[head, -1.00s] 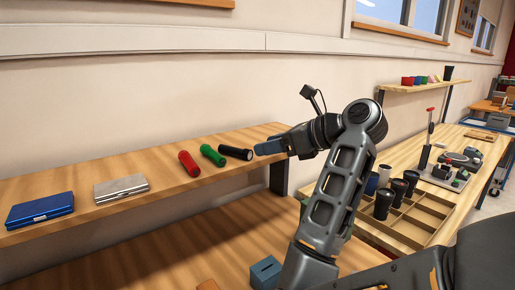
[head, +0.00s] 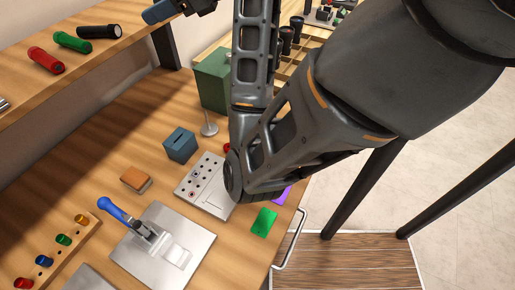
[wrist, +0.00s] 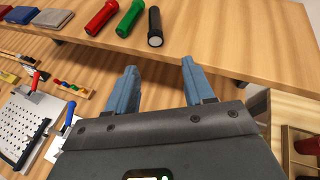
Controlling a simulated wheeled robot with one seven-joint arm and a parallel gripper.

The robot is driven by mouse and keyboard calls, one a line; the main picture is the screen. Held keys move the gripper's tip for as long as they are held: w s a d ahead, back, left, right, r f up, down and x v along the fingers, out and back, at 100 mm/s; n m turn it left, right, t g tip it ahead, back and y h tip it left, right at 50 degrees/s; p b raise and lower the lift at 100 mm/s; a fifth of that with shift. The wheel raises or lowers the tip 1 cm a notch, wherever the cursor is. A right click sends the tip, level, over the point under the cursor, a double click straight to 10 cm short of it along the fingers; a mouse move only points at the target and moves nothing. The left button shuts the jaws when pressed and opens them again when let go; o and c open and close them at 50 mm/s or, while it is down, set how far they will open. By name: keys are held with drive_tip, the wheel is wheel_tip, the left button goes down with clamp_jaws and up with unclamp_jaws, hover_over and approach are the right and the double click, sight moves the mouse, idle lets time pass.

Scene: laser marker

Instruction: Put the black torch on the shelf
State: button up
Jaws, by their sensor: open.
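The black torch (head: 98,31) lies on its side on the upper wooden shelf (head: 125,47), to the right of a green torch (head: 72,41) and a red torch (head: 45,60). In the wrist view, the black torch (wrist: 155,27) has its lens end toward me, near the shelf's front edge. My gripper (wrist: 158,66) is open, its blue fingers apart with nothing between them. It is clear of the black torch, just off its lens end. In the head view only part of the gripper shows, at the top edge.
Below the shelf, the workbench (head: 100,180) holds a blue-grey box (head: 180,145), a green box (head: 212,80), a panel with holes (head: 207,185) and a blue-handled clamp (head: 150,240). A divided tray with black cylinders (head: 287,40) stands behind my arm.

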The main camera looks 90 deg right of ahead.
drive_tip(key=s+a+f+n+g+h, duration=0.1)
drive_tip(key=a+f+n, duration=0.5)
drive_tip(key=f+n, duration=0.25)
drive_tip(key=s+a+f+n+h, duration=0.1)
drive_tip(key=a+f+n+h, duration=0.1)
drive_tip(key=a+f+n, duration=0.7)
drive_tip(key=s+a+n+t+y, duration=0.2)
drive_tip(key=s+a+n+y, duration=0.2)
drive_tip(key=s+a+n, duration=1.3)
drive_tip(key=shift+s+a+n, duration=0.2)
drive_tip(key=shift+s+n, duration=0.15)
drive_tip(key=shift+n, duration=0.3)
